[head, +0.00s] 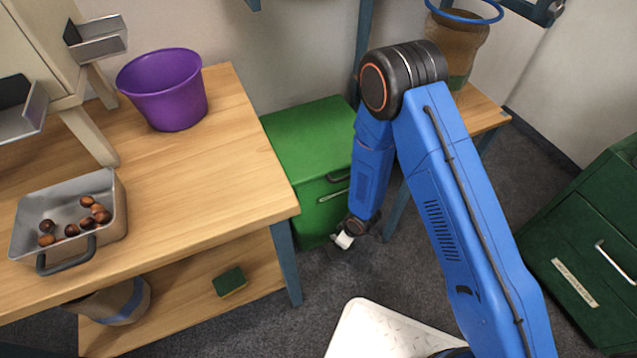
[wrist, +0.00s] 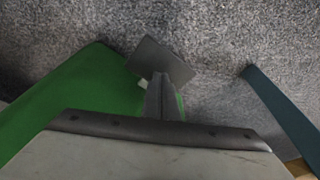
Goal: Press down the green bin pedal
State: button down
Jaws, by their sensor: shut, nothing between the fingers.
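The green bin (head: 305,145) stands on the floor between the two wooden tables, lid shut, with a metal handle on its front. In the wrist view the bin (wrist: 85,105) fills the left side. A flat grey plate, which looks like the pedal (wrist: 168,58), sticks out from it low over the carpet. My gripper (wrist: 164,80) is shut and empty, its fingertips overlapping the near edge of the plate. I cannot tell whether they touch it. In the head view my gripper (head: 343,240) is low by the bin's front corner; the pedal is not clear there.
A blue table leg (wrist: 285,115) stands to the right in the wrist view. The left table (head: 190,205) holds a purple bucket (head: 165,95) and a metal tray (head: 115,225) with chestnuts. A green cabinet (head: 590,245) stands at right. Grey carpet lies between.

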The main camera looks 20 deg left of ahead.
jog(key=shift+f, duration=3)
jog(key=shift+r, duration=4.55)
